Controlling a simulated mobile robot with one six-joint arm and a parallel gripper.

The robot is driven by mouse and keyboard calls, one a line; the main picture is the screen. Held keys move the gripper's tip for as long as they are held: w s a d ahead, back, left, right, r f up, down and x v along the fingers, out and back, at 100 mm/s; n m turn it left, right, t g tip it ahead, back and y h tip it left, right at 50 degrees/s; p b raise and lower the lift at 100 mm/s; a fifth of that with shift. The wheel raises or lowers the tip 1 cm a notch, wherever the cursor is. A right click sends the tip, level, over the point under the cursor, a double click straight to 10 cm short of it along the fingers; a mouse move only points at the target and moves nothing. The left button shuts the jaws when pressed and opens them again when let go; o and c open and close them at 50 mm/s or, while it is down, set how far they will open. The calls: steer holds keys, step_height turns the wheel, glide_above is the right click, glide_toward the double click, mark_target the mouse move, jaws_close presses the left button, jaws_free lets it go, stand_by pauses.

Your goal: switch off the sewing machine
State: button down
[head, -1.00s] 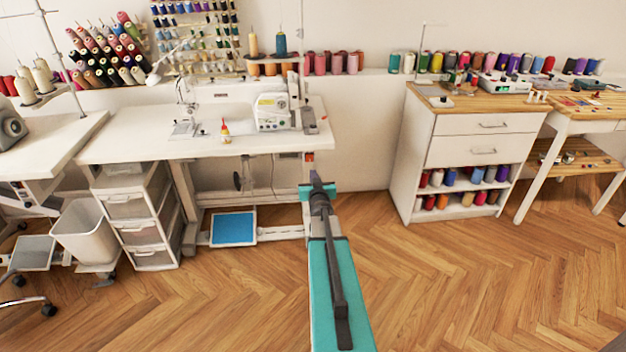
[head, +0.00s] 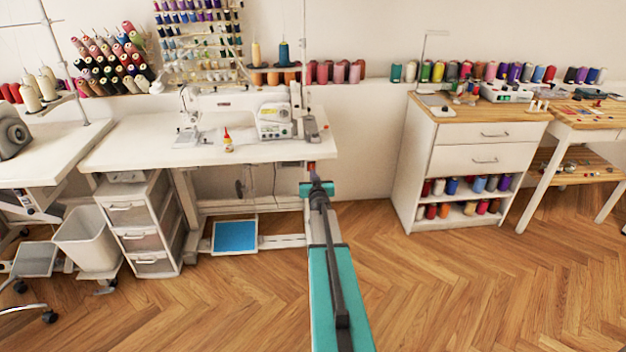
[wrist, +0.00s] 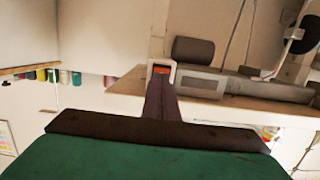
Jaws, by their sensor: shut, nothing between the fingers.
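The white sewing machine (head: 273,120) stands on a white table (head: 130,151) against the wall. A small red switch (head: 311,165) sits under the table's right end. It also shows in the wrist view as an orange-red patch (wrist: 161,70) in a pale housing. My gripper (head: 315,180) is shut and empty, just in front of and below the switch in the head view. In the wrist view my dark shut fingers (wrist: 161,92) point at the switch and overlap its lower edge. I cannot tell whether they touch it, or which way the switch is set.
A dark motor cylinder (wrist: 193,51) is close to the switch in the wrist view. A blue pedal (head: 236,236) lies below the table. A drawer unit (head: 140,228) stands at left, a white cabinet (head: 476,155) at right. The wooden floor between is clear.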

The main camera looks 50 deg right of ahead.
mark_target(311, 167)
steer(key=shift+x, duration=1.05)
steer(key=shift+d+f, duration=0.1)
steer(key=shift+d, duration=0.05)
